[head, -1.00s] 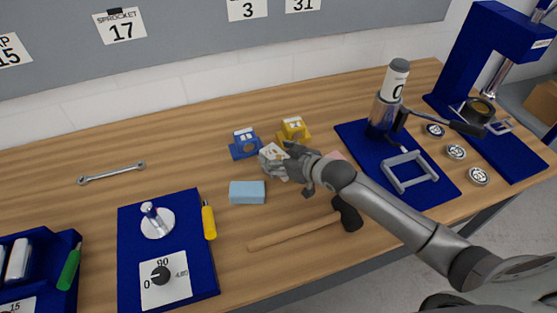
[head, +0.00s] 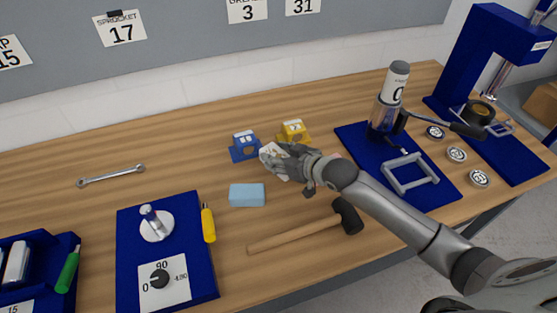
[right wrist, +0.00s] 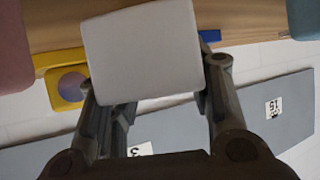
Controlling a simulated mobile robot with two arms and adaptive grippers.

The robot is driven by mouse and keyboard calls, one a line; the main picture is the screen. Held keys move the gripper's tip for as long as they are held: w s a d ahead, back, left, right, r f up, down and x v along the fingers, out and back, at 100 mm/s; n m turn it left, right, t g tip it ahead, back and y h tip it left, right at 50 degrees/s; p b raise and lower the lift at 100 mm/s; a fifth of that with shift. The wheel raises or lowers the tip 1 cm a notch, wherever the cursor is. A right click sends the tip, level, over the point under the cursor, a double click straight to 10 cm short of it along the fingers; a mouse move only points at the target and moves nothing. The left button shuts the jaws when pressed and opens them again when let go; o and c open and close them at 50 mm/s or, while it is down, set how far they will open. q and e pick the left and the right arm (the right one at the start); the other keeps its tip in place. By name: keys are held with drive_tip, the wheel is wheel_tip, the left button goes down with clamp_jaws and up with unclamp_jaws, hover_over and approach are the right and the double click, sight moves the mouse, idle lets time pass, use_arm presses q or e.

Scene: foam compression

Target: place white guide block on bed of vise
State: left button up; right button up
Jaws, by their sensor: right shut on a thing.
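My right gripper (head: 276,157) is shut on the white guide block (head: 270,151), above the middle of the wooden table. In the right wrist view the block (right wrist: 143,50) fills the gap between the two fingers (right wrist: 155,105) as a pale, rounded square. A small blue fixture (head: 243,147) stands just behind and left of the held block, and a yellow one (head: 293,132) stands behind and right. I cannot tell for sure which thing is the vise. The yellow fixture also shows in the right wrist view (right wrist: 68,82), partly behind the fingers. My left gripper is not in view.
A light blue foam block (head: 247,195) and a hammer (head: 300,234) lie in front of the gripper. A blue plate (head: 430,195) with a grey frame is right, a blue dial panel (head: 190,220) left. A wrench (head: 111,176) lies far left. Table behind the fixtures is clear.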

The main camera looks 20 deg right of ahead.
drive_tip(key=s+a+r+b, duration=0.2)
drive_tip(key=s+a+r, duration=0.6)
drive_tip(key=s+r, duration=0.4)
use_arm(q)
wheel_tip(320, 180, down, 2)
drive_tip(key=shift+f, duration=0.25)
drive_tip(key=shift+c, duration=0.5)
use_arm(e)
drive_tip(key=w+d+r+m+t+h, duration=0.1)
drive_tip(key=w+d+r+m+h, duration=0.3)
drive_tip(key=d+r, duration=0.6)
drive_tip(key=shift+w+r+m+h, duration=0.15)
drive_tip(key=shift+r+m+h, duration=0.25)
drive_tip(key=shift+r+h, duration=0.1)
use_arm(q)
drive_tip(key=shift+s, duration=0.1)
use_arm(e)
drive_tip(key=shift+f, duration=0.1)
